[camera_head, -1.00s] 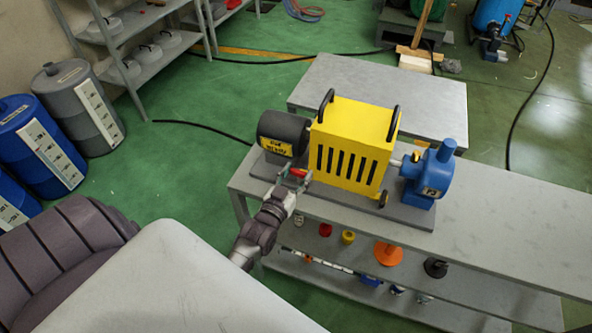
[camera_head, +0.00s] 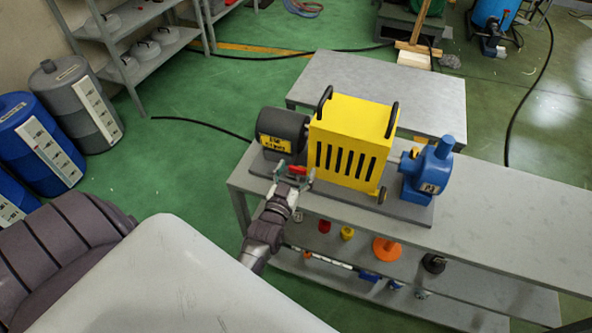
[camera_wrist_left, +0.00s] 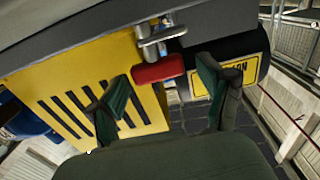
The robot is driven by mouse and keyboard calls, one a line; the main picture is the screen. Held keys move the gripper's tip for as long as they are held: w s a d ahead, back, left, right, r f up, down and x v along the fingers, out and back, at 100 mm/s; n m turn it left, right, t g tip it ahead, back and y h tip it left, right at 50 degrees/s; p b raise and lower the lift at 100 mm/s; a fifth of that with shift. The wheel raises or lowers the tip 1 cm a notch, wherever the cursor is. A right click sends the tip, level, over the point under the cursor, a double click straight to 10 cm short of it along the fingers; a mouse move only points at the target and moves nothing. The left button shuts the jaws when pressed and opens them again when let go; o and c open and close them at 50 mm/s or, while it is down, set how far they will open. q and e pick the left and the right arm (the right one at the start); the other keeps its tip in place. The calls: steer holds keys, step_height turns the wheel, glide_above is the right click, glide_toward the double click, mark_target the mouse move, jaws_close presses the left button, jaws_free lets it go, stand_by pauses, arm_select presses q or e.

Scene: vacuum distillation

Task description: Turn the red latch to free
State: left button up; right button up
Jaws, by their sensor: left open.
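The red latch (camera_head: 297,170) is a short red handle at the lower left of the yellow slotted guard (camera_head: 352,145), beside the dark motor. In the left wrist view the red latch (camera_wrist_left: 158,70) sits on a metal fitting by the guard's edge. My left gripper (camera_head: 293,176) is open right at the latch. In the left wrist view its two dark green fingers (camera_wrist_left: 163,76) stand apart, one on each side of the latch, with gaps showing; contact cannot be seen. My right gripper is not in view.
The dark motor (camera_head: 283,134) with a yellow label and the blue pump (camera_head: 428,172) flank the guard on the grey bench (camera_head: 500,226). Another grey table (camera_head: 420,92) stands behind. Orange, red and yellow parts lie on the shelf below. The bench's right side is clear.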

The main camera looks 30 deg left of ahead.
arm_select(q)
steer(key=v, duration=1.2)
steer(key=shift+f, duration=0.15)
steer(key=s+d+f+m+g+h, duration=0.15)
steer(key=s+d+f+g, duration=0.25)
steer(key=f, duration=0.9)
steer(key=s+d+f+m+g+h, duration=0.1)
steer(key=s+d+f+g+h, duration=0.3)
steer(key=f, duration=0.8)
steer(key=s+a+f+m+g, duration=0.1)
steer(key=s+f+g, duration=0.3)
steer(key=s+f, duration=0.4)
steer(key=s+a+f+m+g+y, duration=0.1)
steer(key=s+f+g, duration=0.3)
steer(key=s, duration=1.2)
step_height(320, 180, down, 4)
steer(key=shift+m, duration=0.35)
